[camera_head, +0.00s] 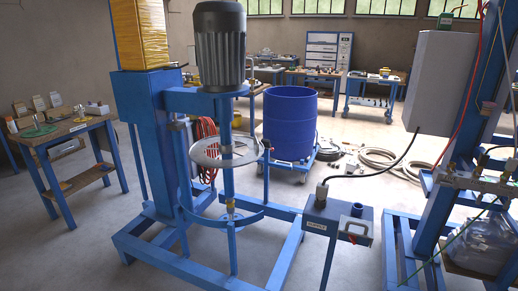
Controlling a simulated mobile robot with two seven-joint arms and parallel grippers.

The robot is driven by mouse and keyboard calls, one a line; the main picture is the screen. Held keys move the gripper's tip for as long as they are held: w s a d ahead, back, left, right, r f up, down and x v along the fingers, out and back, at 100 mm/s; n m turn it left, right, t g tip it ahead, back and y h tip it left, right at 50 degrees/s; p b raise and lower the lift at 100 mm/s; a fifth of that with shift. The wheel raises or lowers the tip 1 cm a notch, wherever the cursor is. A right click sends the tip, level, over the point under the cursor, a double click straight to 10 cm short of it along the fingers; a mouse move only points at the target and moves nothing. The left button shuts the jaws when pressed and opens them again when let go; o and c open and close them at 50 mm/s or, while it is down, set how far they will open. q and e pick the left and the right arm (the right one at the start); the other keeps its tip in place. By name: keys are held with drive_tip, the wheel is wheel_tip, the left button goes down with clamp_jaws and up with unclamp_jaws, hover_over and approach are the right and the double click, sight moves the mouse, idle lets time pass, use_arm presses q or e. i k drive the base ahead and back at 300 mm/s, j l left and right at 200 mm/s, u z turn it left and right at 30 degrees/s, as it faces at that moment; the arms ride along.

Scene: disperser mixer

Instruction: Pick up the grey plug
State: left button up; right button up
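A small grey plug (321,193) stands upright on top of the grey supply box (337,216), toward its left end. A black cable (370,174) runs from the plug up to the right, toward the large light-grey cabinet (440,82). A round blue socket (357,209) sits on the same box, right of the plug. I cannot tell how deeply the plug is seated. Neither of my grippers shows in the head view.
The blue mixer frame (155,150) with its dark motor (220,45) and round guard (224,151) stands left of the box. A blue drum (290,123) is behind. A blue rack (449,150) stands right. A worktable (60,132) is far left.

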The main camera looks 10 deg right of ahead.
sight(322, 192)
drive_tip(key=i+z, duration=0.1)
drive_tip(key=z, duration=0.5)
drive_tip(key=i+j+z, duration=0.55)
drive_tip(key=j, duration=0.25)
drive_tip(key=i+j, duration=0.15)
drive_tip(key=j, duration=0.25)
drive_tip(key=i+j+z, duration=0.1)
drive_tip(key=j, duration=0.25)
drive_tip(key=i+j, duration=0.25)
drive_tip(key=j, duration=0.15)
drive_tip(key=i+j, duration=0.15)
drive_tip(key=j, duration=0.25)
drive_tip(key=z, duration=0.05)
